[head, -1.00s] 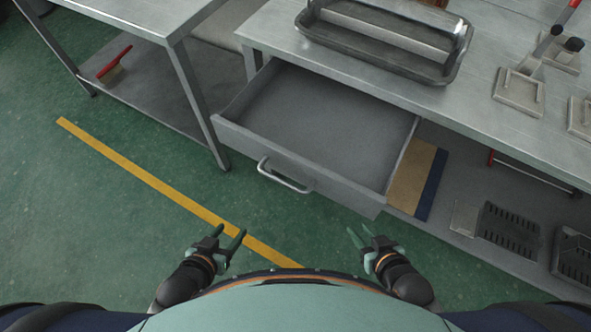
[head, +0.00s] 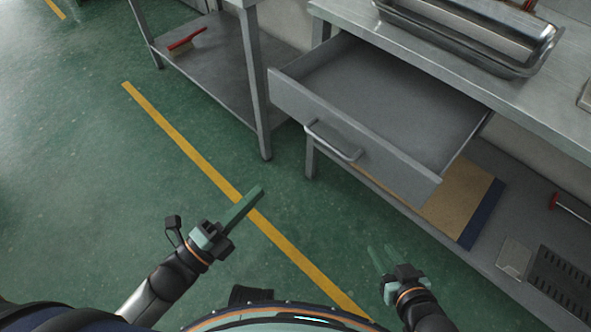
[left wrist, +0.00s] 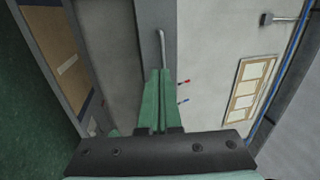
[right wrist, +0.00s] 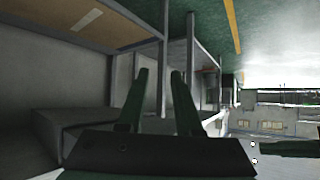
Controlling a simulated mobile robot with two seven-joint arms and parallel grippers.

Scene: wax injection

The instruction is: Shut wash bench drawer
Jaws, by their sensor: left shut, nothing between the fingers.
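The grey drawer (head: 375,95) of the wash bench is pulled far out and looks empty in the head view. Its bar handle (head: 333,142) is on the front panel, and it also shows in the left wrist view (left wrist: 160,48). My left gripper (head: 258,190) is shut and empty, in front of the drawer and to the left of the handle, apart from it. My right gripper (head: 378,252) is below the drawer front in the picture, apart from it. Its fingers stand apart with nothing between them in the right wrist view (right wrist: 158,78).
A metal tray (head: 470,35) stands on the bench top (head: 440,60). The lower shelf holds a tan and blue board (head: 455,205) and a slotted black plate (head: 565,280). A side table (head: 225,75) with a red brush (head: 187,41) stands at the left. The floor before the drawer is clear.

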